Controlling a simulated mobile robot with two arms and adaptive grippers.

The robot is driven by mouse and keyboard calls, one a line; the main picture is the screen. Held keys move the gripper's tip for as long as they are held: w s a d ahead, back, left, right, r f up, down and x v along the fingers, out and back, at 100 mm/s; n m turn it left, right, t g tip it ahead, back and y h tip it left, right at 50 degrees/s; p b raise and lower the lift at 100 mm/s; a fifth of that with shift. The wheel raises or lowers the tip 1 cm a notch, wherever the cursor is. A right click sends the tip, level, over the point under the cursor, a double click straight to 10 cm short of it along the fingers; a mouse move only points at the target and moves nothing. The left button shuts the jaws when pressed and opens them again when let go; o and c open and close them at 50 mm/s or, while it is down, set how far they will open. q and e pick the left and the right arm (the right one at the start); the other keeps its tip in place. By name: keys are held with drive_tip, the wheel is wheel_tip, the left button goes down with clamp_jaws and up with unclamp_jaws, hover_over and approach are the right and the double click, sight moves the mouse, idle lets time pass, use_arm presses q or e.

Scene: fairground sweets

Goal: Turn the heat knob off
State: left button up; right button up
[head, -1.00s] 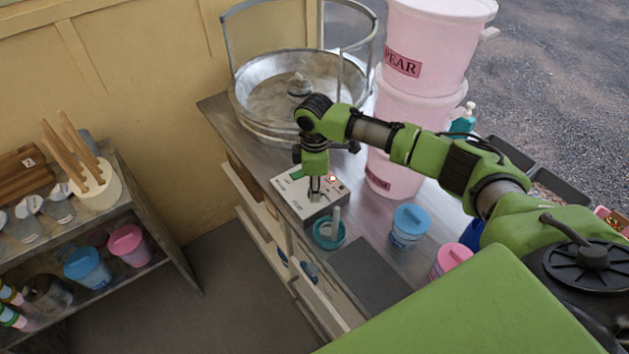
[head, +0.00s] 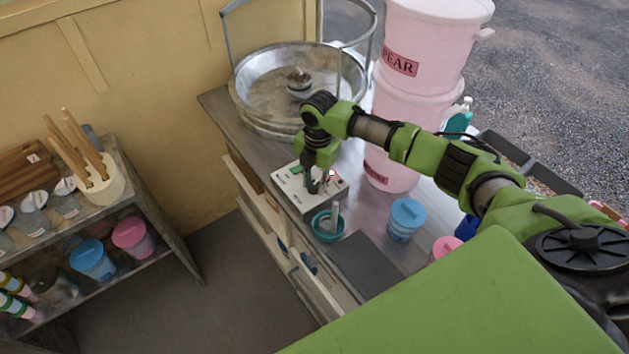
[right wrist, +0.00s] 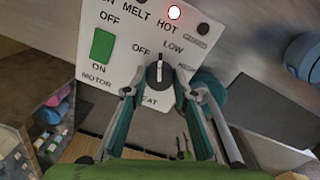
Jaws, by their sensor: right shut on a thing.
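The heat knob (right wrist: 158,74) is a black dial on a white control box (right wrist: 118,55). Its white pointer line points up in the right wrist view, between the OFF and LOW marks. My right gripper (right wrist: 160,92) is shut on the knob, a finger on either side. A green motor switch (right wrist: 102,45) is left of the knob. In the head view, the control box (head: 292,187) sits on the counter under my right gripper (head: 318,187), which hides the knob. My left gripper is not in view.
A metal floss pan (head: 255,112) stands behind the box, with pink tubs (head: 410,120) to its right. A blue-lidded tub (head: 406,214) and a dark mat (head: 365,265) are nearby.

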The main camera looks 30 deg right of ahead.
sight(317, 184)
drive_tip(key=n, duration=0.3)
drive_tip(key=shift+n, duration=0.4)
drive_tip(key=shift+n+b, duration=0.5)
drive_tip(key=shift+n, duration=1.2)
drive_tip(key=o, duration=1.1)
drive_tip(key=r, duration=1.2)
drive_tip(key=shift+s+d, duration=0.15)
drive_tip(key=shift+d, duration=0.15)
